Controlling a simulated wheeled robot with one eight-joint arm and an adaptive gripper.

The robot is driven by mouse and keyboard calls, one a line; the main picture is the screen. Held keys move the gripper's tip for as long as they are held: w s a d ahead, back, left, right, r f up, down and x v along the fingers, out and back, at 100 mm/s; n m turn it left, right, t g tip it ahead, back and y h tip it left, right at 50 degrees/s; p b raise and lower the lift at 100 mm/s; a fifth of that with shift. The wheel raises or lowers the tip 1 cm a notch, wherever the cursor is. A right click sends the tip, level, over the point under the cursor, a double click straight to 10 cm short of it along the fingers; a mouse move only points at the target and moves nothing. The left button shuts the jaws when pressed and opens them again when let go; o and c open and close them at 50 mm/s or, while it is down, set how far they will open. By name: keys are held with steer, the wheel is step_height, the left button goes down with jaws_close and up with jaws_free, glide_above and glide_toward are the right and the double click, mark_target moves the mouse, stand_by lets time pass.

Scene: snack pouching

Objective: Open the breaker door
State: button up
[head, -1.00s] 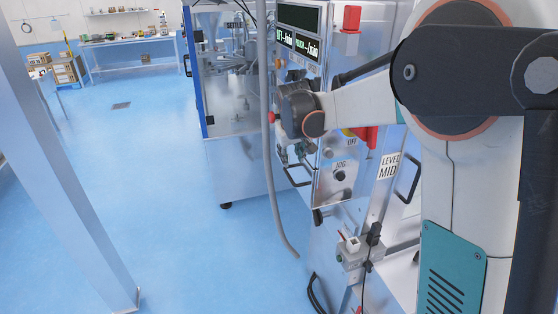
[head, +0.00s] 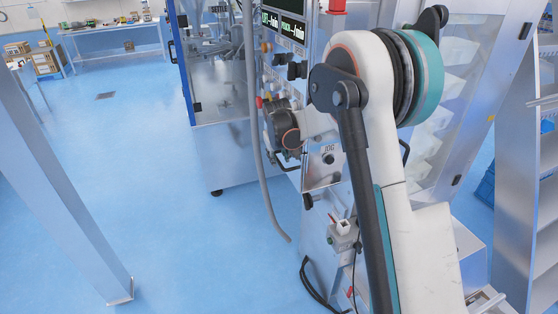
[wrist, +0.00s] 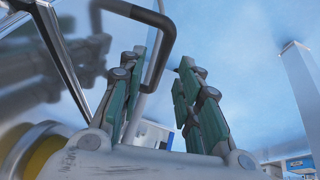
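A black bar handle (wrist: 158,28) sticks out from a shiny metal panel (wrist: 70,55) in the wrist view. This may be the breaker door, but no label confirms it. My gripper (wrist: 160,62) is open, with its two green-padded fingers apart. The handle's bar comes down close to the left finger, partly between the fingers. I cannot tell whether it touches. No grip on the handle shows. In the head view, my arm's wrist hides most of the gripper, and a dark handle (head: 291,163) shows just below it on the machine front.
A grey hose (head: 262,170) hangs left of my wrist. A small switch box (head: 343,236) sits low on the machine. A metal post (head: 60,175) stands at left, with open blue floor (head: 180,245) between. A clear-doored cabinet (head: 455,100) and shelving (head: 530,170) stand at right.

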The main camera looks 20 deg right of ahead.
steer(key=shift+x, duration=1.05)
jaws_close()
